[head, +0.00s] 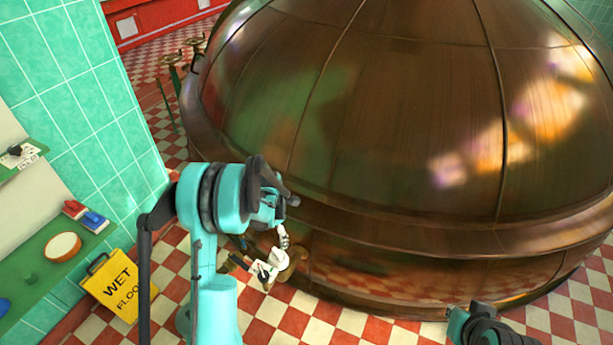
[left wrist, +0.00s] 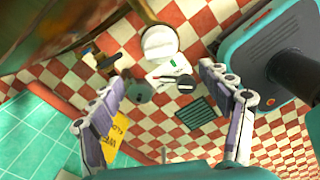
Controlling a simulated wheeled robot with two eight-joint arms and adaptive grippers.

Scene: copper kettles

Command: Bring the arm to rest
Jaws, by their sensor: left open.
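My left arm rises from the bottom of the head view, and its left gripper (head: 281,236) hangs beside the lower rim of the big copper kettle (head: 400,110). In the left wrist view the left gripper (left wrist: 160,80) has its two fingers wide apart with nothing held between them. Beyond the fingers are a white round knob (left wrist: 160,42) and a white plate with a black knob (left wrist: 170,75). The plate also shows below the gripper in the head view (head: 262,271). Part of my right arm shows at the bottom right; its gripper is out of sight.
A yellow wet floor sign (head: 116,286) stands left of my arm. A green shelf (head: 50,258) on the tiled wall holds a round tan-topped thing (head: 63,247) and red and blue blocks. A dark grate (left wrist: 196,113) lies in the red-and-white checkered floor.

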